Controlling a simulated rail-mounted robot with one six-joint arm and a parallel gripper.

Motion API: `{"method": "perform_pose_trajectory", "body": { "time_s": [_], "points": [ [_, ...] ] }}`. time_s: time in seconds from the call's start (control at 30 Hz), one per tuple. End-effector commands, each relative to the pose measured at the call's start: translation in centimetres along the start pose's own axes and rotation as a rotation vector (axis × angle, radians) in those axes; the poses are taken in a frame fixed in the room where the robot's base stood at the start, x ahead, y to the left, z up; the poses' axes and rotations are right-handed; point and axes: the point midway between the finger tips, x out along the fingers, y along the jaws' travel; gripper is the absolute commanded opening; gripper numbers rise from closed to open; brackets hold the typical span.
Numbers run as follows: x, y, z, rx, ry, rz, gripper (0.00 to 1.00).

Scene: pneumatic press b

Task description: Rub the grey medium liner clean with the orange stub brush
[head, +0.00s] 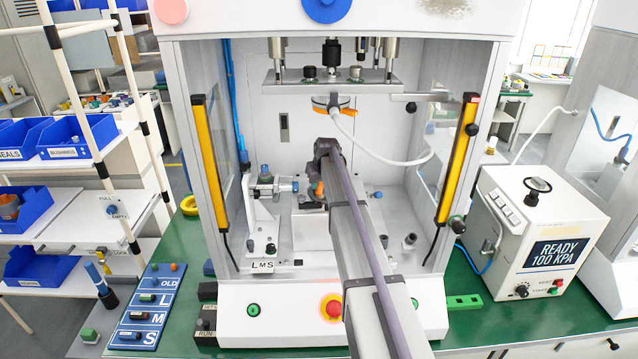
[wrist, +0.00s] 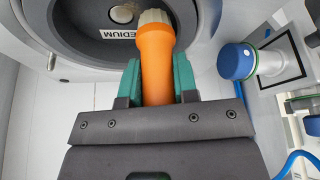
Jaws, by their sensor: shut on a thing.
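The orange stub brush (wrist: 156,62) stands between the green fingers of my gripper (wrist: 157,82), which is shut on its handle. Its pale bristle end (wrist: 154,17) points away from my gripper and overlaps the edge of the grey medium liner (wrist: 90,22) in the wrist view. The liner is a dark grey round opening with a MEDIUM label. Whether the bristles touch it, I cannot tell. In the head view my gripper (head: 320,188) is inside the press, with a bit of orange showing. My arm hides the liner there.
The press frame (head: 190,150) with yellow side bars (head: 458,160) surrounds my arm. An upper plate (head: 330,86) with an orange-edged part and white hose hangs above. A blue-capped fitting (wrist: 236,62) stands to the right in the wrist view. A blue L-M-S board (head: 147,305) lies at front left.

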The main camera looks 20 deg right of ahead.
Motion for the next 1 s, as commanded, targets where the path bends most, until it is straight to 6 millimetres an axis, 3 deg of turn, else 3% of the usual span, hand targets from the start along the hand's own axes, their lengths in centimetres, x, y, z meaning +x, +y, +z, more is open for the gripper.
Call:
{"method": "perform_pose_trajectory", "body": {
  "time_s": [1.0],
  "points": [
    [1.0, 0.0, 0.4, 0.0, 0.0, 0.0, 0.0]
  ]
}}
